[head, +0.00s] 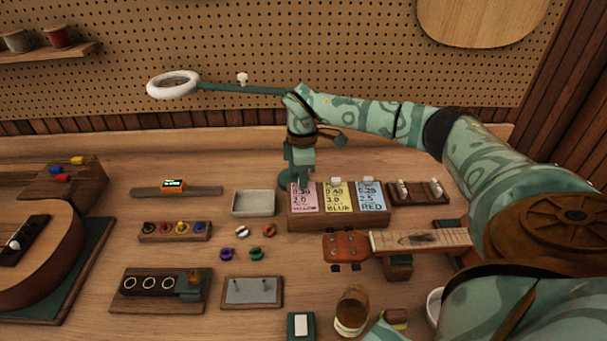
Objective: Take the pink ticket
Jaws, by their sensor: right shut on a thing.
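The pink ticket (305,202) stands at the left end of a wooden ticket block (338,219), beside a yellow ticket (339,199) and a blue ticket (371,198). Dark printing shows on all three. My right gripper (302,184) points down at the top of the pink ticket and is shut on it. The gripper hides the ticket's upper edge. The ticket is still at the block, in line with the other two. My left gripper is not in view.
A grey tray (254,204) stands just left of the block, and a wooden rack (417,192) stands right of it. A ukulele neck (420,239) lies in front. Small coloured rings (257,254), a glass jar (351,311) and a ukulele body (35,250) are nearer.

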